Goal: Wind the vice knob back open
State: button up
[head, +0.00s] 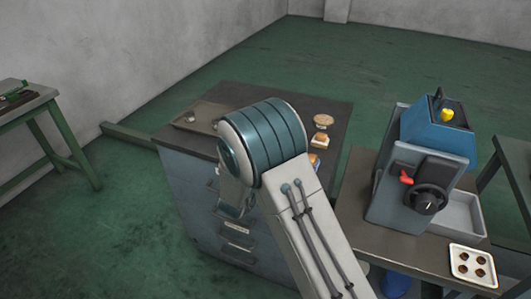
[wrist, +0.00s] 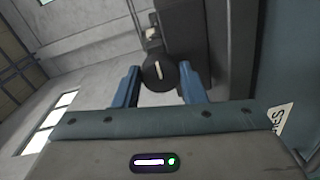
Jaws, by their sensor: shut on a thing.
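In the wrist view the vice knob (wrist: 160,76) is a dark round knob with a pale pointer line, close to upright and slightly tilted. My gripper (wrist: 158,88) has its two blue fingers on either side of the knob, shut on it. A dark grey block (wrist: 186,38) stands directly behind the knob. In the head view my arm's large teal joint hides the gripper and the knob.
A grey drawer cabinet (head: 196,205) with a dark top carries a shallow tray (head: 187,117) and small brass-coloured parts (head: 323,121). At right, a bench (head: 353,205) bears a blue-and-grey machine (head: 437,130) with a black handwheel (head: 426,199), and a white tray (head: 457,262) holds several round parts.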

dwell(0.4)
jog(key=o, duration=1)
jog(key=b+v, duration=0.1)
jog(key=v, duration=1.3)
jog(key=shift+f+b, duration=0.1)
jog(key=shift+b, duration=0.25)
jog(key=shift+w, duration=0.1)
